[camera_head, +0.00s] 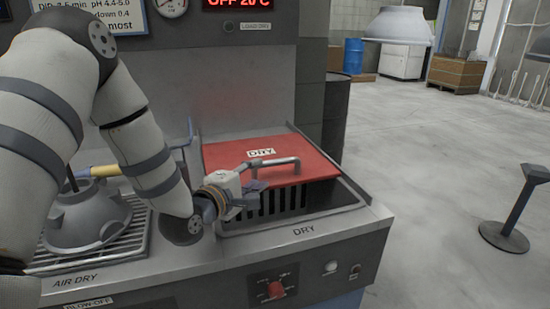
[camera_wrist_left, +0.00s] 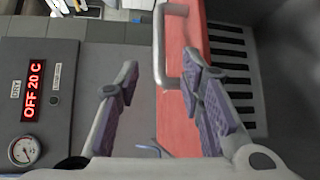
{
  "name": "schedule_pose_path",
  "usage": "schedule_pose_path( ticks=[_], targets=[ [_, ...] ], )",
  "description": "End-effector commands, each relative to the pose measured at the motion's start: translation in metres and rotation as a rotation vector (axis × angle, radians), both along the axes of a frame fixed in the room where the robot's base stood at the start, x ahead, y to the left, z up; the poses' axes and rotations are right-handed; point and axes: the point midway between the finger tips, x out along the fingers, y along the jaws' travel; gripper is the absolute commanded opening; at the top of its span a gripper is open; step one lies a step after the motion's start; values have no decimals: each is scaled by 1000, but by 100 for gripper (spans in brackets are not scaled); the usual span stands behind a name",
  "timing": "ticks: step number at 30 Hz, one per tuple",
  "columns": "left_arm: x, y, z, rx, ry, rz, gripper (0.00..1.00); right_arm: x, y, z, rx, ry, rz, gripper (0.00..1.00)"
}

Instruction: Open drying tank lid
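The red drying tank lid (camera_head: 225,156), labelled DRY, lies over the back of the tank. A dark opening with slots (camera_head: 290,203) shows below its front edge; I cannot tell how far it is tilted. Its grey bar handle (camera_head: 278,162) is on top. My left gripper (camera_head: 252,183) is at the handle's left end. In the left wrist view, the fingers of the gripper (camera_wrist_left: 160,68) are spread apart, with the handle (camera_wrist_left: 160,45) close to the right fingertip and the red lid (camera_wrist_left: 180,125) behind. Contact with the handle is unclear. My right gripper is not in view.
A grey hood (camera_head: 88,215) sits on the air dry grate (camera_head: 125,243) to the left, beside my left arm. A red knob (camera_head: 275,290) is on the front panel. A post (camera_head: 515,205) stands on the open floor at the right. A red display (camera_wrist_left: 32,90) shows OFF 20 C.

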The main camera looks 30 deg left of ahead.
Motion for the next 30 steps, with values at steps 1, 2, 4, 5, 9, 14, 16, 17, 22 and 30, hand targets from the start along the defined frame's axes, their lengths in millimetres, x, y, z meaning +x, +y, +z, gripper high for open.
schedule_pose_path(
  ticks=[1, 2, 4, 5, 9, 14, 16, 17, 22, 30],
  targets=[
    [9, 0, -2, 4, 1, -2, 35, -1, 0, 0, -1, 3, -1, 40],
    [16, 0, -3, 4, 0, -2, 35, -1, 0, 0, -1, 3, -1, 40],
    [35, 1, -10, 5, 6, -4, 35, -7, 0, -6, -1, 27, -1, 40],
    [43, 2, -12, 4, 8, -3, 35, -9, 0, -8, -1, 35, -1, 40],
    [77, 4, -21, 4, 12, -2, 35, -20, 0, -18, 0, 73, -1, 40],
    [102, 6, -21, 1, 8, 0, 35, -25, 0, -23, 0, 93, 0, 40],
    [107, 6, -20, 1, 5, -1, 35, -26, 0, -24, 0, 95, 0, 40],
    [108, 6, -19, 1, 4, -1, 35, -26, 0, -24, 0, 96, 0, 40],
    [110, 7, -17, 0, 2, 0, 35, -25, 0, -23, 0, 93, 0, 40],
    [110, 7, -17, 0, 1, 0, 0, -25, 0, -23, 0, 93, 0, 40]
  ],
)
